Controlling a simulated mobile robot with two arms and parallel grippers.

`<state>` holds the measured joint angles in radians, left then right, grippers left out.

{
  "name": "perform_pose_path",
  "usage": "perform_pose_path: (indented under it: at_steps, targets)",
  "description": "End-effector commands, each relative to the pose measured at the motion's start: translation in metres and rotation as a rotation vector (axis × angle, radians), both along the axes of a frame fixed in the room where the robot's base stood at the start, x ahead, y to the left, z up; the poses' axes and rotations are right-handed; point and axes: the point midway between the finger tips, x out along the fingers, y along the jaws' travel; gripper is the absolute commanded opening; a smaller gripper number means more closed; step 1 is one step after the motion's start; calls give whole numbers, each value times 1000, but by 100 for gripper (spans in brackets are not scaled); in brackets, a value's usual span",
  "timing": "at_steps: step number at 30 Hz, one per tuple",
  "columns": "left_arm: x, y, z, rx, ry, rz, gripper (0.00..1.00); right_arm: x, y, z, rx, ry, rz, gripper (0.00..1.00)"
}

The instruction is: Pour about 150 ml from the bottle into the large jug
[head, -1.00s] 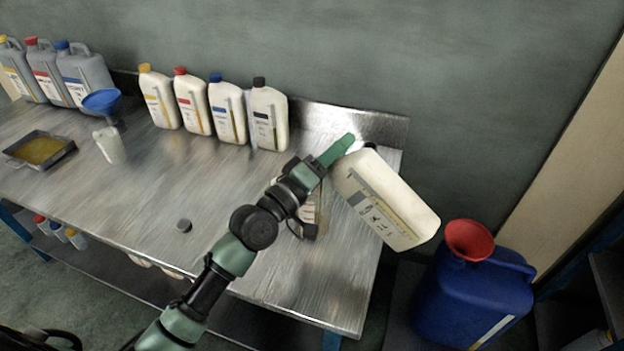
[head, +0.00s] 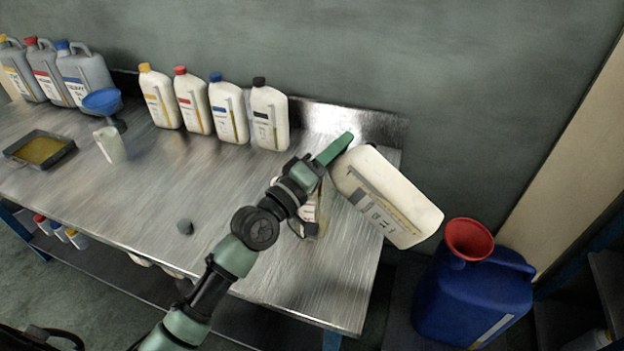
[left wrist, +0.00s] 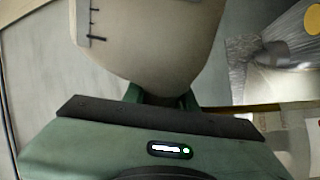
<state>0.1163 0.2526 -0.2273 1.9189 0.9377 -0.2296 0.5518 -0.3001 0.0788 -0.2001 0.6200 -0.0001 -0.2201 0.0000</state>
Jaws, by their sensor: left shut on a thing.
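My left gripper (head: 340,148) is shut on a cream-white bottle (head: 395,200) with a grey label. The bottle is tilted and held up over the right end of the metal table. Its mouth is not clear to me. In the left wrist view, the bottle (left wrist: 150,35) fills the top middle, close against the gripper. A container (head: 310,212) with a pale marked side stands behind my left arm on the table, mostly hidden. It may be the large jug, but I cannot tell. I see no stream of liquid. My right gripper is not in view.
A blue canister (head: 465,300) with a red funnel (head: 469,239) stands right of the table (head: 310,290). Several capped bottles (head: 228,112) line the back.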

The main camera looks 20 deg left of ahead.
Motion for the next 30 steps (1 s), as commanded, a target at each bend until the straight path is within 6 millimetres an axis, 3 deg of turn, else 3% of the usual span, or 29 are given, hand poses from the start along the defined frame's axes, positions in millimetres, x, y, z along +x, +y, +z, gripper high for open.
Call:
perform_pose_path:
  at_steps: [30]
  targets:
    - [0, 1, 4, -49, 12, 0, 0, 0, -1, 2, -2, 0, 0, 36]
